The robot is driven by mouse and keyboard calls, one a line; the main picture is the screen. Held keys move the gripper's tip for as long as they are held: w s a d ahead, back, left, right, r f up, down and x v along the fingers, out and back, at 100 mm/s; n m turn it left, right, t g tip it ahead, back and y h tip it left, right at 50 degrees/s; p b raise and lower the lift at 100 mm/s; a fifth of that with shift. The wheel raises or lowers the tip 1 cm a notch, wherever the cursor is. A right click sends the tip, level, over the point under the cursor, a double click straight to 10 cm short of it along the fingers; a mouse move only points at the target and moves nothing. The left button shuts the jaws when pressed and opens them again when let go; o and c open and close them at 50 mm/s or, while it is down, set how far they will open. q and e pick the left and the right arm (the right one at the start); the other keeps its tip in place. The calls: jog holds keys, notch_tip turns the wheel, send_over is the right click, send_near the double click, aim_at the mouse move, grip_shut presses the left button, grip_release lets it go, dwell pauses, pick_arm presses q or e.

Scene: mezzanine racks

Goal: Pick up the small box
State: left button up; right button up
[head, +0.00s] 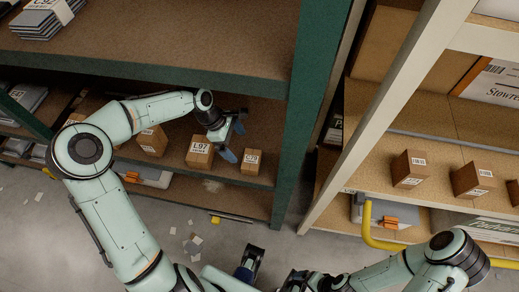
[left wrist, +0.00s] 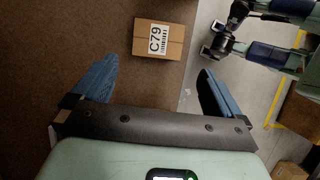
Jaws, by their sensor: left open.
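The small box (head: 251,161) is a brown carton with a white label, at the right end of the middle shelf in the left rack. The left wrist view shows it with the label C79 (left wrist: 159,40). My left gripper (head: 234,141) is open with blue fingers, at the shelf just left of and above the box in the head view. In the left wrist view the box lies beyond the fingertips of the left gripper (left wrist: 158,80), apart from both and nearer the middle. My right gripper (head: 250,264) is low in the head view; its jaw opening is unclear.
A larger carton labelled L97 (head: 200,151) stands left of the small box, and another carton (head: 152,140) farther left. A green rack post (head: 301,115) stands just right of it. Cartons (head: 409,168) sit on the right rack. A yellow rail (head: 368,228) stands at lower right.

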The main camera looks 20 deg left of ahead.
aim_at(251, 159)
pick_arm(q)
jog(key=b+x, duration=0.1)
jog(key=x, duration=0.5)
jog(key=shift+b+x, duration=0.65)
jog(key=shift+x, duration=2.35)
jog(key=shift+w+d+r, duration=0.1)
jog(key=shift+w, duration=0.05)
jog(key=shift+c, duration=0.3)
jog(key=c, duration=0.6)
